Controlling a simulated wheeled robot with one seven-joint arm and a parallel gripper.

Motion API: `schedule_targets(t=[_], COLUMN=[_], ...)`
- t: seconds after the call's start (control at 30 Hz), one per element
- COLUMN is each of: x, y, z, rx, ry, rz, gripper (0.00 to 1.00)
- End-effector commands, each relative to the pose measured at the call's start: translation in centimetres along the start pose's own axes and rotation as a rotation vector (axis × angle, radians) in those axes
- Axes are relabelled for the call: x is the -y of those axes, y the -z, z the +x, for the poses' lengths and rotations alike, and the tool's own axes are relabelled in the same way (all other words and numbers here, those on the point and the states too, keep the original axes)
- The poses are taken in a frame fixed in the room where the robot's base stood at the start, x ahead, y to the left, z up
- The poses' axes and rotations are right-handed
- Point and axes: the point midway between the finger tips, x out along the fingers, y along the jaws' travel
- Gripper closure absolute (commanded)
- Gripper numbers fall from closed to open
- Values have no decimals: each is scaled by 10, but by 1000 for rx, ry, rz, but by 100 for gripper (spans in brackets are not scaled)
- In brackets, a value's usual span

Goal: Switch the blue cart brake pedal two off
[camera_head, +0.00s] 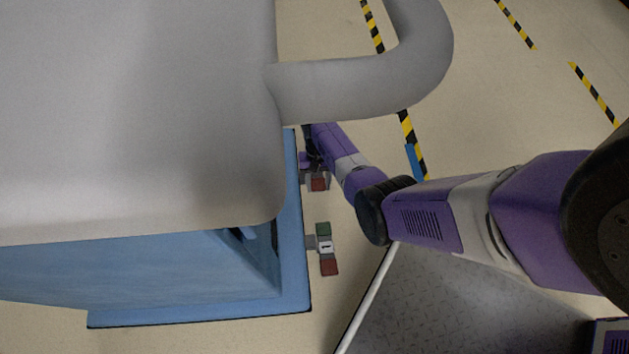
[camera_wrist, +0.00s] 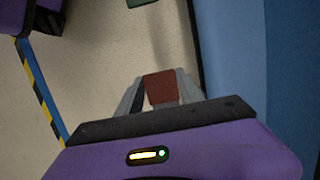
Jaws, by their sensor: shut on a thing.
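The blue cart (camera_head: 300,220) has two brake pedals low on its right side. The nearer pedal (camera_head: 326,247) is marked 1, with a green end and a red end. Farther along is the second pedal, taken as pedal two; its red end (camera_head: 318,184) shows and the rest is hidden by my gripper and arm. My gripper (camera_head: 309,164) is down at this second pedal. In the wrist view its grey fingers stand on both sides of the red end (camera_wrist: 160,89), shut on it. The cart's blue side (camera_wrist: 230,60) is close on the right.
A grey cover with a thick curved handle (camera_head: 350,88) overhangs the cart and the pedals. A metal diamond-plate surface (camera_head: 430,300) lies at the lower right. Yellow-black tape (camera_head: 406,130) marks the beige floor, which is open at the upper right.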

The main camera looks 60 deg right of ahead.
Motion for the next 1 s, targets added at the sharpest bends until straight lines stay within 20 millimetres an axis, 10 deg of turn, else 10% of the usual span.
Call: schedule_targets(t=[0.73, 0.77, 0.87, 1.0], x=[0, 0, 0, 0], y=[-3, -3, -3, -3], z=[-14, -14, -14, -14], rx=[222, 222, 222, 222], ry=[0, 0, 0, 0], rz=[0, 0, 0, 0], gripper=[100, 52, 35, 35])
